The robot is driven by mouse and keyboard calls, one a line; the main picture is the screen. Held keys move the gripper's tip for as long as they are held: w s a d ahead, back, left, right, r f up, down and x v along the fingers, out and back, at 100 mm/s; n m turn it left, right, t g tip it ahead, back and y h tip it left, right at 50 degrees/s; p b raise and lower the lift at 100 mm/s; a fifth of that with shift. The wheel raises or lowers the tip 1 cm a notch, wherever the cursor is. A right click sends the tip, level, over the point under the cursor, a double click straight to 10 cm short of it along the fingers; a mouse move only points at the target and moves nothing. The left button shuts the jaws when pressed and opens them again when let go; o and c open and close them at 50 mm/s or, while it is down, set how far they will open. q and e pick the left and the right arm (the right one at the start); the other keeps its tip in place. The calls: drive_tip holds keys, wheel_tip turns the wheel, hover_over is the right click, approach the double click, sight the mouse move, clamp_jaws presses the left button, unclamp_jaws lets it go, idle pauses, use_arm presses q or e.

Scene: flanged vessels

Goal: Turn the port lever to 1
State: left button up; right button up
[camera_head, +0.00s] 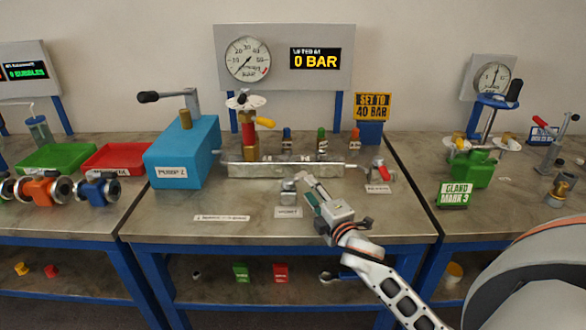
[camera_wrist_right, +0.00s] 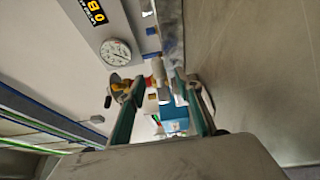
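My right gripper (camera_head: 309,182) reaches over the middle bench, just right of a small grey fitting (camera_head: 288,191) behind a white label (camera_head: 288,212). I cannot read that label surely, nor tell which part is the port lever. In the right wrist view the teal fingers of my right gripper (camera_wrist_right: 160,78) are spread apart, with a pale grey part (camera_wrist_right: 158,68) showing between or beyond the tips. Contact cannot be seen. A red-handled lever (camera_head: 378,162) stands to the right, and a yellow-handled valve (camera_head: 265,122) stands at the back. My left gripper is not in view.
A blue pump box (camera_head: 182,153) stands at left, and a long metal manifold (camera_head: 285,169) lies behind the gripper. The display (camera_head: 315,59) reads 0 BAR. A green vise (camera_head: 473,168) is on the right bench. The front of the middle bench is mostly clear.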

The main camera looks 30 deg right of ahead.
sight(302, 176)
drive_tip(key=shift+w, duration=0.2)
drive_tip(key=shift+w+r, duration=0.15)
drive_tip(key=shift+w, duration=0.05)
drive_tip(key=shift+w+d, duration=0.2)
drive_tip(key=shift+w, duration=0.85)
drive_tip(key=w, duration=0.3)
drive_tip(key=shift+w+d, duration=0.2)
drive_tip(key=shift+d, duration=0.05)
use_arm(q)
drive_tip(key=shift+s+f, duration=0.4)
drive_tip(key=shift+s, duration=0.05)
use_arm(e)
drive_tip(key=shift+w+d, duration=0.1)
drive_tip(key=shift+w, duration=0.45)
clamp_jaws()
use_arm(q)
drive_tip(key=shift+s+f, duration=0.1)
